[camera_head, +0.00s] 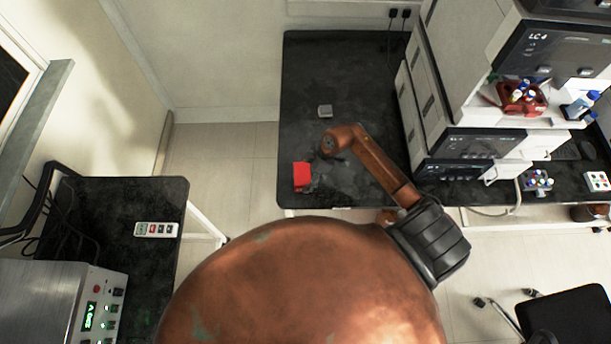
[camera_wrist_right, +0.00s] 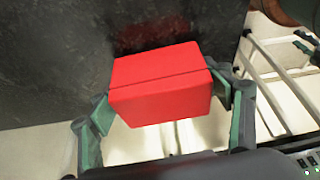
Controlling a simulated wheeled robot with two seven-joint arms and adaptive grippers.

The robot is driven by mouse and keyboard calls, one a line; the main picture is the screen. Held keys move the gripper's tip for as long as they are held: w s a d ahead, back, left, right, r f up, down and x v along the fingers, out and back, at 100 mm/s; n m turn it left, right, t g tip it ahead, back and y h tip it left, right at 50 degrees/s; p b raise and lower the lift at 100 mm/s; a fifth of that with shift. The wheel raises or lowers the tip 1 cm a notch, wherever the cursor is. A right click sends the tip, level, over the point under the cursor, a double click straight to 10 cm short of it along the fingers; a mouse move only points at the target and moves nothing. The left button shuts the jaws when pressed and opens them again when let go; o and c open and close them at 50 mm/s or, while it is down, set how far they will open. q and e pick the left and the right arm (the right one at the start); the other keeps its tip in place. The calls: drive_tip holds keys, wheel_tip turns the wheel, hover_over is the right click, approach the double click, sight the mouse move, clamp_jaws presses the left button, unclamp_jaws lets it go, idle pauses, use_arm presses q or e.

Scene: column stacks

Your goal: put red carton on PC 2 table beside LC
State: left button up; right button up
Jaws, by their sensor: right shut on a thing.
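The red carton (camera_head: 302,177) is at the front left part of the black table (camera_head: 300,80) beside the LC stack (camera_head: 470,110). My right gripper (camera_head: 314,180) reaches it from the right and is shut on it. In the right wrist view the red carton (camera_wrist_right: 160,85) sits between the two green-grey fingers of my right gripper (camera_wrist_right: 165,100). The table's dark top lies behind it and pale floor shows below the table edge. I cannot tell whether the carton touches the tabletop. My left gripper is not in view.
A second dark table (camera_head: 110,205) at the left holds a white strip (camera_head: 156,229) and a metal instrument (camera_head: 65,300). A black chair (camera_head: 570,315) stands at the lower right.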

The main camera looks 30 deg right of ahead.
drive_tip(key=shift+f, duration=0.3)
drive_tip(key=o, duration=1.3)
drive_tip(key=v, duration=1.2)
